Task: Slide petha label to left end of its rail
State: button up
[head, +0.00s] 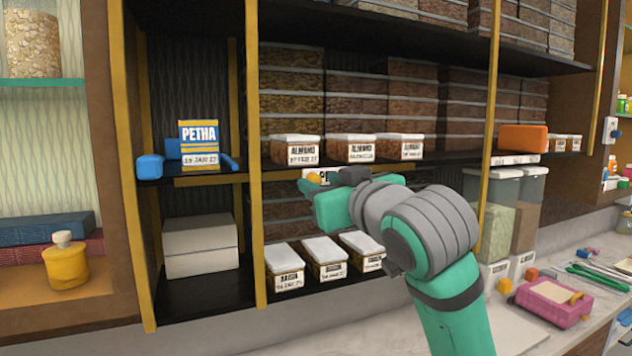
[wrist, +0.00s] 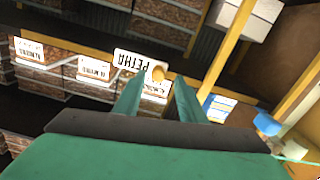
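The petha label (head: 309,174) is a white card reading PETHA in the wrist view (wrist: 128,58), upside down there. It sits on the yellow rail (wrist: 215,88) along the middle shelf's front edge, a little right of the upright post in the head view. A small orange knob (wrist: 158,73) is at the label's edge; it also shows in the head view (head: 315,179). My gripper (wrist: 159,82) is open, its fingertips apart on either side of the knob with visible gaps. In the head view my gripper (head: 312,190) partly hides the label.
A yellow post (head: 254,150) divides the bays. Left of it stands a blue-and-yellow PETHA box (head: 198,135) with blue objects beside it. Almond boxes (head: 297,150) line the shelf above the rail. More white-lidded boxes (head: 325,250) stand on the shelf below.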

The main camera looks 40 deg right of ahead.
jog(key=shift+d+x, duration=0.2)
jog(key=shift+x, duration=1.2)
jog(key=shift+a, duration=0.1)
grip_shut()
